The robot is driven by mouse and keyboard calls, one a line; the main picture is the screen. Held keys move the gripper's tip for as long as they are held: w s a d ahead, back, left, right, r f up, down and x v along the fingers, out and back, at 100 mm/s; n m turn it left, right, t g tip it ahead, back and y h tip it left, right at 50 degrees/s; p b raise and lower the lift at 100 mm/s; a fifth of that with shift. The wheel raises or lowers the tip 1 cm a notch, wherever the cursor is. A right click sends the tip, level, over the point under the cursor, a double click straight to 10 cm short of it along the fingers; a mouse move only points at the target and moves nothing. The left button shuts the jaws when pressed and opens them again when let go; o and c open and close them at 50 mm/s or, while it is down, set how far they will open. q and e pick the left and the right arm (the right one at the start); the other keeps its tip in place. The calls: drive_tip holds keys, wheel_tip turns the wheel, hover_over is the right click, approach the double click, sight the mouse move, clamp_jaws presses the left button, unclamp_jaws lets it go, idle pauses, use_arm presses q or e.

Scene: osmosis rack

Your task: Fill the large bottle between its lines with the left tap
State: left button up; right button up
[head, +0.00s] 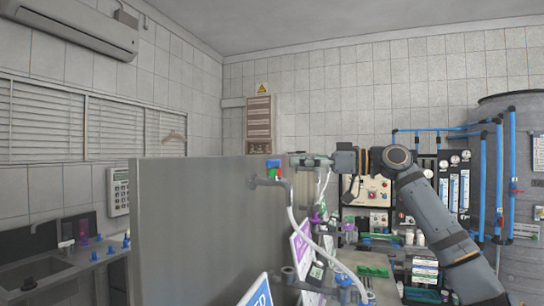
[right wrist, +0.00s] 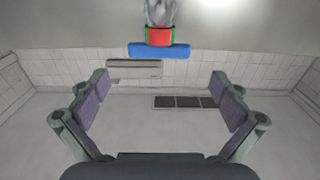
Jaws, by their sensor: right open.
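A tap (head: 273,172) with a blue handle and red and green parts sits by the grey panel's right edge in the head view. It also shows at the top of the right wrist view as a blue bar (right wrist: 160,51) with a red and green collar (right wrist: 158,36). I cannot tell whether it is the left tap. My right gripper (head: 303,160) is open just right of the tap. In the right wrist view its open jaws (right wrist: 160,92) have nothing between them, and the tap lies beyond them. I cannot make out the large bottle or its lines. My left gripper is not in view.
A tall grey panel (head: 200,230) blocks the left middle. A white hose (head: 300,228) hangs from the tap, beside signs and small purple-topped items (head: 317,215). A sink counter (head: 50,270) is at left. Blue pipes (head: 481,185) and a large grey tank (head: 522,220) stand at right.

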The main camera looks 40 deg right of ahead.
sight(276, 161)
drive_tip(key=p+x, duration=0.4)
drive_tip(key=x, duration=0.2)
drive_tip(key=shift+w+a+r, duration=0.15)
drive_tip(key=shift+w, duration=0.4)
drive_tip(key=shift+a, duration=0.1)
drive_tip(key=c, duration=1)
drive_tip(key=shift+f+m+t+h+b, duration=0.5)
drive_tip(key=shift+m+h+b, duration=0.2)
drive_tip(key=shift+h+b, duration=0.35)
drive_tip(key=shift+c, duration=0.2)
drive_tip(key=shift+r+m+h, duration=0.1)
drive_tip(key=shift+m+h, duration=0.3)
drive_tip(key=shift+h, duration=0.35)
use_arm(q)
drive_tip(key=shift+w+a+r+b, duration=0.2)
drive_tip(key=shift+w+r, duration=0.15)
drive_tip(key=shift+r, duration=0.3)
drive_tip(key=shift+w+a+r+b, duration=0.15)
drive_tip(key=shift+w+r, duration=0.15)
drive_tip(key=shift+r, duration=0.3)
use_arm(e)
drive_tip(key=shift+r+m+t+h, duration=0.2)
drive_tip(key=shift+m+t+h, duration=0.2)
drive_tip(key=shift+m+h, duration=0.65)
